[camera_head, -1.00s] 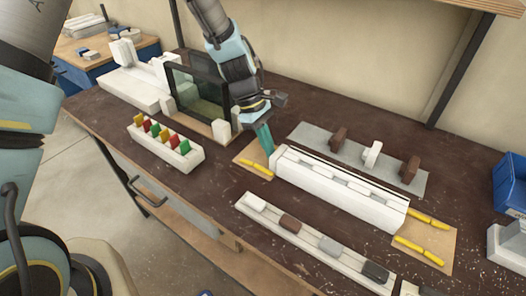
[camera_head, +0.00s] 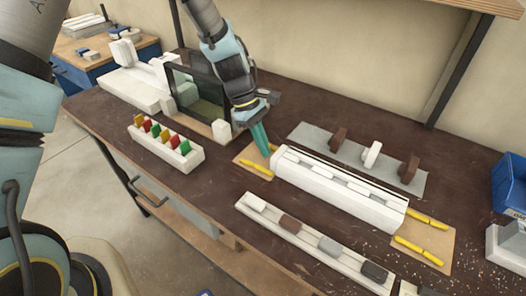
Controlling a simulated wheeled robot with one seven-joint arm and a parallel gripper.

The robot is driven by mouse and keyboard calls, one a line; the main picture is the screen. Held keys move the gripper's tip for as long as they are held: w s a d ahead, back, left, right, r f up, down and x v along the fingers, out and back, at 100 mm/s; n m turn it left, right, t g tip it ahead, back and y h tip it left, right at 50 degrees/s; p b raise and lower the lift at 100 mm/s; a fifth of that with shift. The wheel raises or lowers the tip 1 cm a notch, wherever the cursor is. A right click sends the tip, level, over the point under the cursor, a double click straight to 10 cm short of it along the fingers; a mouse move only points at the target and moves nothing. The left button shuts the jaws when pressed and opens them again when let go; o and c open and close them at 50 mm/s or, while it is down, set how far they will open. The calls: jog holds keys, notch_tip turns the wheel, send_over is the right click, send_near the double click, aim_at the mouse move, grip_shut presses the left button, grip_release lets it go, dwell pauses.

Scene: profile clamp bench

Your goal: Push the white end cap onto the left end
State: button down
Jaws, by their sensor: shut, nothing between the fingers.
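The long white profile (camera_head: 340,198) lies on the dark bench with several pale pieces along its top. Its left end (camera_head: 277,160) is close to my gripper (camera_head: 266,154). My gripper is shut and empty, its teal fingers pointing down just beside that end. I cannot tell whether they touch it or whether a white end cap sits on it. A white piece (camera_head: 372,153) stands between two brown ones on a grey mat (camera_head: 310,137). A white block (camera_head: 256,203) lies in the front tray (camera_head: 306,246). I cannot tell which white piece is the end cap.
Yellow levers (camera_head: 258,167) lie on wooden plates at both ends of the profile. A dark-framed clear panel (camera_head: 200,98) stands left of my gripper. A white rack (camera_head: 166,146) holds several coloured pieces. A blue bin (camera_head: 510,185) is at the right.

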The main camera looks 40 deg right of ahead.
notch_tip(320, 180, up, 8)
jog(key=p, duration=0.5)
jog(key=shift+p, duration=0.4)
dwell(0.4)
jog(key=w+a+r+m+t+b, duration=0.2)
jog(key=w+a+r+t+b, duration=0.15)
jog(key=w+a, duration=1.2)
jog(key=s+a+r+m+t+b, duration=0.1)
jog(key=a+r, duration=0.1)
jog(key=a, duration=1.1)
jog(key=s+a+r+m+t+y+b, duration=0.1)
jog(key=a+r, duration=0.1)
jog(key=a, duration=1.1)
jog(key=shift+s+a, duration=0.2)
jog(key=shift+a, duration=0.15)
jog(key=shift+t, duration=0.25)
